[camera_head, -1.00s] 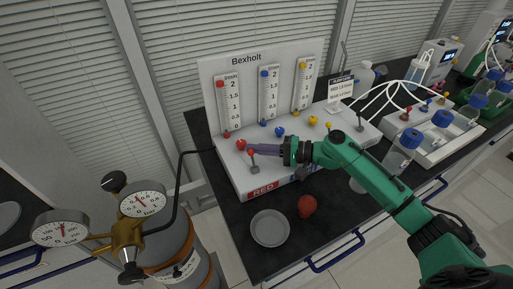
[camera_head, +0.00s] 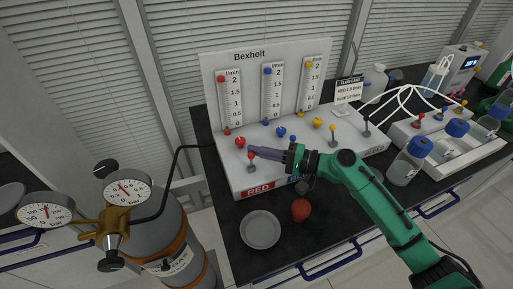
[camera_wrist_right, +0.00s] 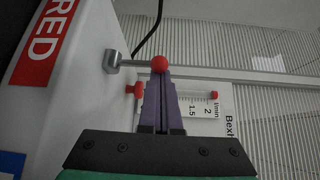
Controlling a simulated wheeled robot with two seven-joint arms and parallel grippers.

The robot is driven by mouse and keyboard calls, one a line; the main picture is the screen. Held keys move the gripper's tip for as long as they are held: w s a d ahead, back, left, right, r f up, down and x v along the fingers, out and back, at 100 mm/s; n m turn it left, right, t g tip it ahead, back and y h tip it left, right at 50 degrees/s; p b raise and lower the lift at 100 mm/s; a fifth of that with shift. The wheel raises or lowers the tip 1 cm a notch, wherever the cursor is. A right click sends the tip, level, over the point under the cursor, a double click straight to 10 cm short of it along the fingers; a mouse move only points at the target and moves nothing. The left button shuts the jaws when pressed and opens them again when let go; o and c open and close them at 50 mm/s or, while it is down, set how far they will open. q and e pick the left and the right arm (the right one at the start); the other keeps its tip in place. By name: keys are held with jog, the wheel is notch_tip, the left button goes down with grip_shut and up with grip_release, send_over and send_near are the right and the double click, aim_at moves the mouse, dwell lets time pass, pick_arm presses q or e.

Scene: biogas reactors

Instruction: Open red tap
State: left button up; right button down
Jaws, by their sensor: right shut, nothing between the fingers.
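The red tap is a small metal lever with a red ball end (camera_head: 250,156), standing above the RED label (camera_head: 258,190) at the front left of the white Bexholt panel. In the right wrist view its ball (camera_wrist_right: 160,64) is just beyond my fingertips, and its metal stem runs left to a mount (camera_wrist_right: 111,61). My right gripper (camera_head: 253,150) is shut and empty, with its purple fingers pointing left at the ball. The fingertips overlap the ball's edge; I cannot tell whether they touch. My left gripper is not in view.
A red knob (camera_head: 240,142) sits just behind the lever, under the red flow gauge (camera_head: 229,100). Blue (camera_head: 281,132) and yellow (camera_head: 318,123) knobs are farther right. A grey dish (camera_head: 260,230) and a red round object (camera_head: 300,210) lie on the black bench in front.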

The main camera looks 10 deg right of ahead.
jog(key=shift+s, duration=0.5)
jog(key=shift+w, duration=0.1)
jog(key=shift+d+f, duration=0.1)
jog(key=shift+d, duration=0.25)
jog(key=b+v, duration=0.4)
jog(key=v, duration=1)
jog(key=shift+s, duration=0.3)
jog(key=shift+a+r, duration=0.15)
jog(key=shift+r, duration=0.1)
